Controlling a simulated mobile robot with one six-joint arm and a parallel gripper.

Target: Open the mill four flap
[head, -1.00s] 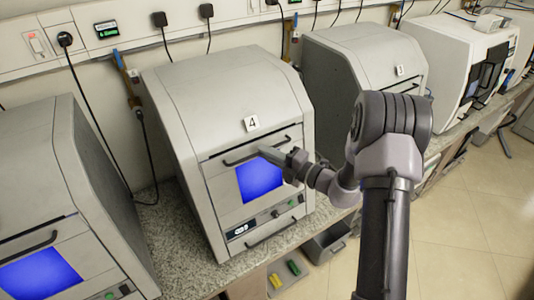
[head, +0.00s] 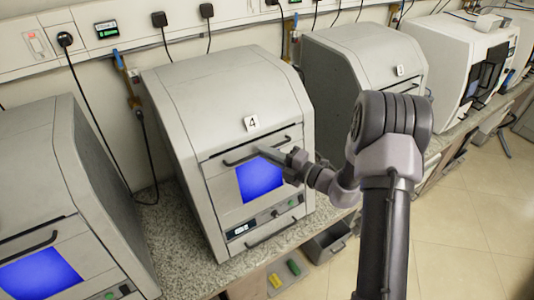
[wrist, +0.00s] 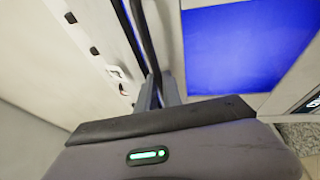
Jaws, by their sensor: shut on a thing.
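Mill four (head: 225,90) is the grey machine with a "4" label in the middle of the head view. Its front flap (head: 217,188) carries a blue window (head: 258,182) and a dark bar handle (head: 238,160) along the top. The flap looks closed. My gripper (head: 268,152) is at the right part of this handle, shut on it. In the wrist view the finger tips of my gripper (wrist: 157,88) meet the dark handle bar (wrist: 142,35), with the blue window (wrist: 225,50) to the right. The exact contact is partly hidden by the fingers.
A second bar handle (head: 272,234) sits low on mill four. Similar machines stand at left (head: 45,170) and right (head: 365,75) on the speckled bench (head: 180,235). The tiled floor (head: 460,240) at right is clear.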

